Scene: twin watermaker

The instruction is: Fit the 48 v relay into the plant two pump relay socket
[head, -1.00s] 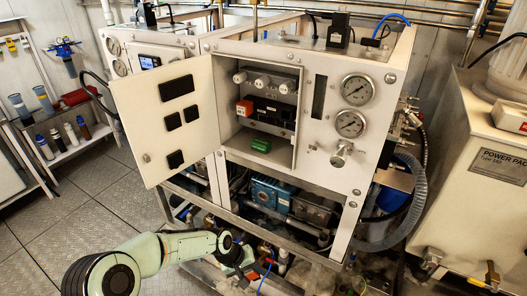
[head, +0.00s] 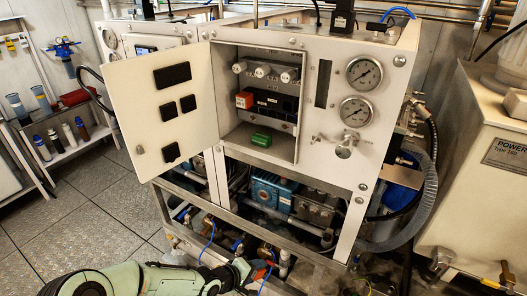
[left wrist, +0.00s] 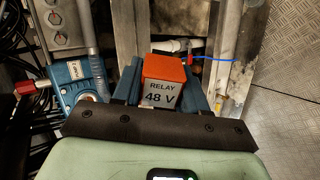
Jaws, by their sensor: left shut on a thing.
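My left gripper (head: 256,276) is low in front of the machine's frame, near the bottom of the head view. In the left wrist view its two blue fingers (left wrist: 163,84) are shut on the 48 V relay (left wrist: 163,93), an orange-topped block with a grey face marked "RELAY 48 V". The open cabinet (head: 216,90) of the plant holds a row of dark sockets (head: 269,104) with an orange-red block (head: 245,99) at its left end. Which socket is for pump two is too small to read. My right gripper is not in view.
The cabinet door (head: 140,125) stands open to the left. A green block (head: 261,139) lies on the cabinet floor. Gauges (head: 365,73) are on the right panel. Pipes, a blue pump (head: 270,188) and frame rails (head: 285,232) crowd the space below the cabinet.

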